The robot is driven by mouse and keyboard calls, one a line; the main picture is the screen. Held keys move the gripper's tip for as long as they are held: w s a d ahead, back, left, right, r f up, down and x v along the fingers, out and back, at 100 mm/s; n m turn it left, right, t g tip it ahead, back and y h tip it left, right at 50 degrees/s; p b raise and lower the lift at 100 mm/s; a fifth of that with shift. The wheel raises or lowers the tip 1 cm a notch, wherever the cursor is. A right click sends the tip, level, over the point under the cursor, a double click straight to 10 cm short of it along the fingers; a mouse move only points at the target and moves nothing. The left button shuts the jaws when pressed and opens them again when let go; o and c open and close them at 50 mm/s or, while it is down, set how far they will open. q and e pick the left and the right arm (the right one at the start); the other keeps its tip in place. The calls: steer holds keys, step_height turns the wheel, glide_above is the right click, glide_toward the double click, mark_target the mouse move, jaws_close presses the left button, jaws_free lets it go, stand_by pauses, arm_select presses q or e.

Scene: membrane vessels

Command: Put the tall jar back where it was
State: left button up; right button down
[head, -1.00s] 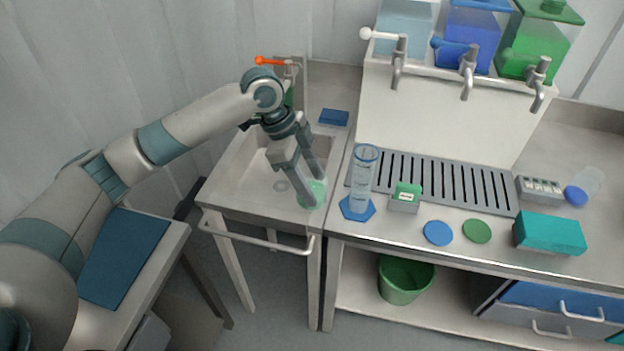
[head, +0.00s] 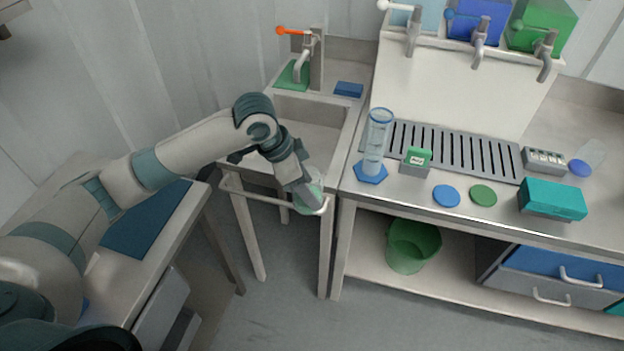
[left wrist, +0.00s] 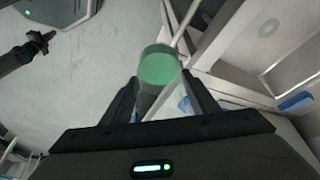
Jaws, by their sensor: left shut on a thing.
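My left gripper (head: 303,188) is shut on a clear vessel with a green part (head: 311,198). It holds the vessel at the sink's front right corner, by the front rail. In the left wrist view the vessel (left wrist: 158,68) is between the fingers (left wrist: 165,100), its round green end facing the camera. The fingers hide part of it, so its full height is unclear. A tall clear cylinder with a blue rim (head: 378,135) stands upright on a blue hexagonal base (head: 370,173) at the counter's left end. I cannot tell which is the tall jar. My right gripper is not in view.
The sink (head: 308,138) has a front rail (head: 262,203) and a green pad (head: 292,76) behind its basin. A small green-and-grey box (head: 416,163), blue disc (head: 446,196), green disc (head: 483,195) and teal box (head: 552,199) are on the counter. A green bin (head: 412,247) stands below.

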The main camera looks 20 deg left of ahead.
arm_select(q)
steer(key=shift+s+a+f+n, duration=0.15)
steer(key=shift+s+f+n, duration=0.25)
steer(key=shift+n, duration=0.1)
steer(key=s+a+f+n+t+y, duration=0.2)
steer(key=s+a+n+y, duration=0.2)
steer(key=n, duration=0.6)
steer(key=shift+f+n+b, duration=0.3)
steer(key=shift+f+b, duration=0.1)
steer(key=shift+d, duration=0.1)
